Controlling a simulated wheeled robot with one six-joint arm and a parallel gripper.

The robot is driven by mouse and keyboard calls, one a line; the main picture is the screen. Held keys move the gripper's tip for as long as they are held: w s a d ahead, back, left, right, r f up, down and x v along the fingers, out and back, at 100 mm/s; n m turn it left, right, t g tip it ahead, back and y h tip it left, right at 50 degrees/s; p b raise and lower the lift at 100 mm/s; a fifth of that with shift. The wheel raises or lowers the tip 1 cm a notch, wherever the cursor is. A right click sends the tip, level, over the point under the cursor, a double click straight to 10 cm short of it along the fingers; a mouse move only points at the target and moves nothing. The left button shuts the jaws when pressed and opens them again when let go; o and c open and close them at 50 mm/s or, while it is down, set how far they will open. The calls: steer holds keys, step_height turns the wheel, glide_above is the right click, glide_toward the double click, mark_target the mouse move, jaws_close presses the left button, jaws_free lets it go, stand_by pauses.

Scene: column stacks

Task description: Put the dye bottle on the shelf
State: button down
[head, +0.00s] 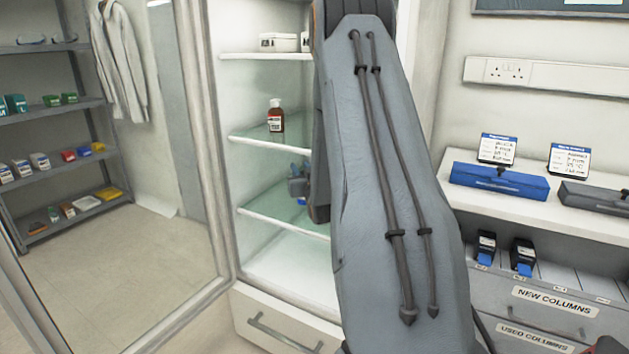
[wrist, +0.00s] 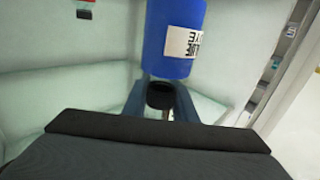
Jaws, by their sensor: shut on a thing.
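The dye bottle (wrist: 175,40) is blue with a black cap and a white label reading partly as dye, seen upside down in the wrist view. My gripper (wrist: 160,98) is shut on it at the cap end. In the head view my gripper (head: 298,184) is inside the open white cabinet, near the middle glass shelf (head: 275,208); my arm hides much of it, and I cannot make out the bottle clearly there. The upper glass shelf (head: 262,139) carries a brown bottle (head: 276,117) with a red and white label.
White boxes (head: 279,42) stand on the cabinet's top shelf. The cabinet's glass door (head: 212,215) stands open at the left. The cabinet floor (head: 285,262) looks bare. A counter with a blue case (head: 499,181) is at the right.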

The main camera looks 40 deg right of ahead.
steer(key=w+d, duration=0.3)
steer(key=d, duration=0.4)
step_height(320, 180, down, 7)
steer(key=p, duration=0.1)
steer(key=shift+d, duration=0.3)
steer(key=shift+w, duration=0.1)
steer(key=c, duration=1.4)
jaws_free()
steer(key=shift+f, duration=0.15)
steer(key=shift+c, duration=0.2)
